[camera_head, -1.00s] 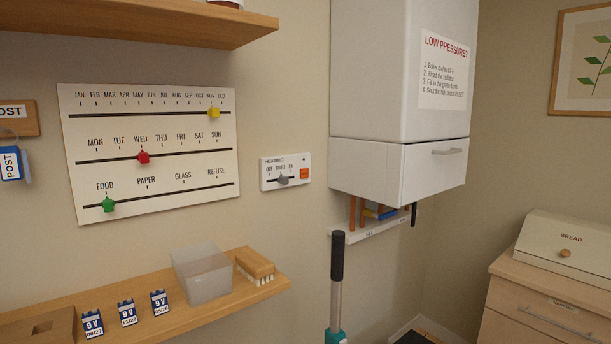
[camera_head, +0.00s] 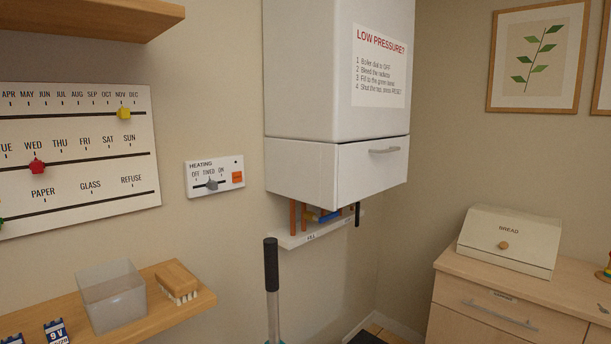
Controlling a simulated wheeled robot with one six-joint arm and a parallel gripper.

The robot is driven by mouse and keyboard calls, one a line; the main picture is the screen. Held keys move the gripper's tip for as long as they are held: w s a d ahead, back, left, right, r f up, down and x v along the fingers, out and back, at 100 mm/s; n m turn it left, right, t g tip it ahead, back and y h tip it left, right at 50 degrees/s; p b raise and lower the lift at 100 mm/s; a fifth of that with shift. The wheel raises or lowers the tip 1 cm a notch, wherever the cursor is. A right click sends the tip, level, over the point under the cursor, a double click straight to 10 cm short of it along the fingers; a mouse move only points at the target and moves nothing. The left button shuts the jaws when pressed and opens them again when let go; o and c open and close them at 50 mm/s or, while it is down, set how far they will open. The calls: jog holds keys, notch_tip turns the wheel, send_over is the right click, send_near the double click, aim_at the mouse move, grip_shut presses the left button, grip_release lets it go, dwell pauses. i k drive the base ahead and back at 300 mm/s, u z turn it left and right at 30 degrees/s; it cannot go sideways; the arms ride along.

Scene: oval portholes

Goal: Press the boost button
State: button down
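The heating control (camera_head: 214,177) is a small white panel on the wall, left of the boiler. It has a grey slider (camera_head: 212,184) near the TIMED mark, between OFF and ON. An orange button (camera_head: 237,177) sits at its right end; its lettering is too small to read. A small dark dot is above the button. My gripper is not in view.
The white boiler (camera_head: 335,70) sticks out from the wall right of the panel, with pipes below. A shelf (camera_head: 165,315) below the panel holds a clear bin (camera_head: 111,298) and a brush (camera_head: 177,280). A dark-handled upright pole (camera_head: 271,265) stands in front.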

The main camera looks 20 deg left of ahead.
aim_at(237, 177)
jog(key=z, duration=0.2)
jog(key=i, duration=1.8)
jog(key=u, duration=3.1)
